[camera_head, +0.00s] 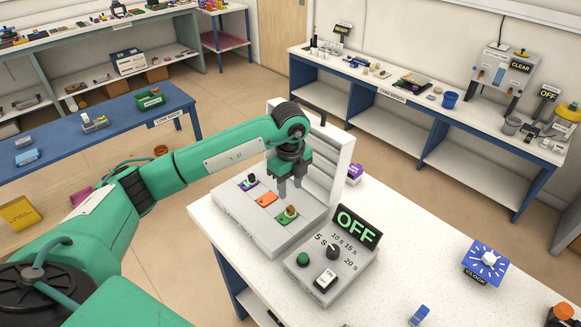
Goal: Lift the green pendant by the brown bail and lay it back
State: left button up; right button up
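The green pendant (283,219) lies flat on the light grey kiln bed (262,240), nearest the front of a row of three. Its brown bail (291,211) stands up from it. My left gripper (290,188) points down above the bed, behind and just above the green pendant in the picture. My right gripper is out of view.
The raised kiln lid (337,160) stands behind. A control box (330,262) with an OFF sign (356,226) sits at the front right. A blue clock (486,262) stands further right.

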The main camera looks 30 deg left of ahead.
aim_at(290, 206)
pick_arm(q)
notch_tip(290, 206, down, 8)
jog(key=shift+r+p, duration=0.2)
jog(key=shift+p, duration=0.75)
grip_shut()
